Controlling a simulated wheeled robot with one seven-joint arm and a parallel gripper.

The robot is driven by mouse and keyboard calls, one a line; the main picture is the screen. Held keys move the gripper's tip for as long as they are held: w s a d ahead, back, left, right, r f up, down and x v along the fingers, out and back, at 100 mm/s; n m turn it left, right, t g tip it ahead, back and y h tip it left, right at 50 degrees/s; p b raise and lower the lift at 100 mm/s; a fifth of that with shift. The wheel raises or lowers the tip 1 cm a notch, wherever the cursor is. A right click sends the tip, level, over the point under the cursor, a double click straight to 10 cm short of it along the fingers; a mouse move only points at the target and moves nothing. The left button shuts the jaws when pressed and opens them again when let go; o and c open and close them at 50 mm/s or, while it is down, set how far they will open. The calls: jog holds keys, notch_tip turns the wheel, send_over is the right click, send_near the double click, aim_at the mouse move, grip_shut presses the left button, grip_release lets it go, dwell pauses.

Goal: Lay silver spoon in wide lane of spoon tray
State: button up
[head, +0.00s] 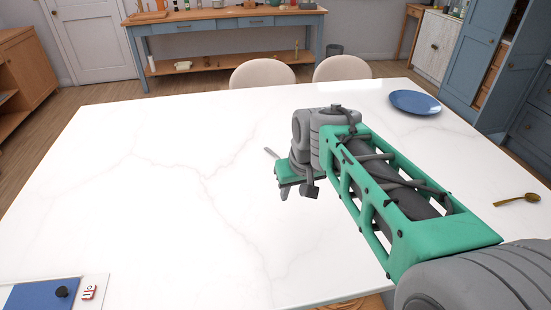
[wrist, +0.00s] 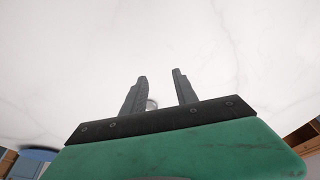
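My gripper (head: 297,191) hangs over the middle of the white table, pointing down. In the wrist view its two fingers (wrist: 160,92) stand apart, with a clear gap between them. A small rounded pale grey thing (wrist: 151,104) shows in that gap near the left finger, mostly hidden by the gripper body. In the head view a thin light grey piece (head: 270,153) sticks out just left of my gripper; it may be the silver spoon, but I cannot tell. No spoon tray with lanes can be made out in either view.
A gold-coloured spoon (head: 517,200) lies at the table's right side. A blue plate (head: 415,102) stands at the far right. A blue panel with a black knob (head: 61,292) and a small red-and-white item (head: 88,292) are at the near left. The table's left and middle (head: 150,190) are bare.

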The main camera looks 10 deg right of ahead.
jog(key=w+r+n+p, duration=0.1)
jog(key=w+p, duration=0.1)
jog(key=w, duration=1.1)
jog(key=n+y+p, duration=0.1)
jog(key=n, duration=0.1)
send_near(275, 154)
jog(key=shift+t, duration=0.3)
jog(key=p+x, duration=0.1)
jog(key=x, duration=0.3)
jog(key=p+x, duration=0.1)
jog(key=x, duration=0.3)
jog(key=shift+s+f+p, duration=0.15)
jog(key=shift+s+p, duration=0.05)
jog(key=shift+p, duration=0.2)
grip_shut()
